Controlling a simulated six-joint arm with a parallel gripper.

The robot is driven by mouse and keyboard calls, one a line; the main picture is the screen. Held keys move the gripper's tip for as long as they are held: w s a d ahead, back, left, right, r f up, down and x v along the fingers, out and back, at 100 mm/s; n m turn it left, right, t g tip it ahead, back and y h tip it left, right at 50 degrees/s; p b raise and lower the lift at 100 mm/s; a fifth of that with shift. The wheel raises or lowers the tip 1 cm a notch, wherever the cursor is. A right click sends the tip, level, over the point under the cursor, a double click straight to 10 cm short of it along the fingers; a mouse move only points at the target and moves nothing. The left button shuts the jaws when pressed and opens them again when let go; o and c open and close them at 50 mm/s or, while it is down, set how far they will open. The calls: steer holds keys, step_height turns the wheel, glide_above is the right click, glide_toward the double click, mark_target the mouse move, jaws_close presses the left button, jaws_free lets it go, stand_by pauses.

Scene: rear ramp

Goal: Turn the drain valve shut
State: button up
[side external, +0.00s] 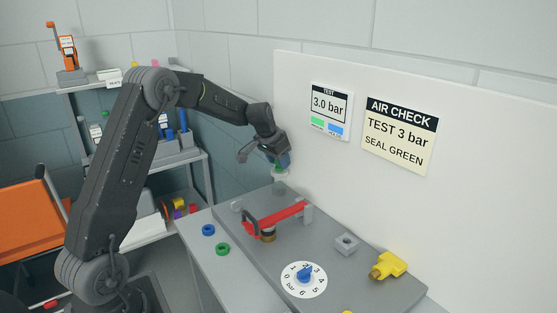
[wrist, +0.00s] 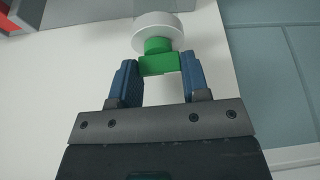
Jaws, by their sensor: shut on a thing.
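A green handle (wrist: 158,65) on a white round body (wrist: 157,27) shows at the top of the wrist view; it looks like the drain valve. My gripper (wrist: 160,70) has its blue fingers on either side of the handle and is shut on it. In the side external view my gripper (side external: 281,162) points down at the back end of the grey bench plate, by the wall panel. The handle's exact turn angle is hard to tell.
On the grey plate (side external: 330,265) are a red lever clamp (side external: 278,217), a dial with a blue knob (side external: 304,273), a grey block (side external: 346,243) and a yellow fitting (side external: 388,265). Blue (side external: 208,230) and green (side external: 222,249) rings lie left. A wall display (side external: 330,108) reads 3.0 bar.

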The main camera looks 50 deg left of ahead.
steer(key=shift+m+h, duration=0.3)
steer(key=shift+m, duration=0.5)
steer(key=o, duration=0.9)
steer(key=v, duration=1.4)
steer(key=shift+s+f, duration=0.1)
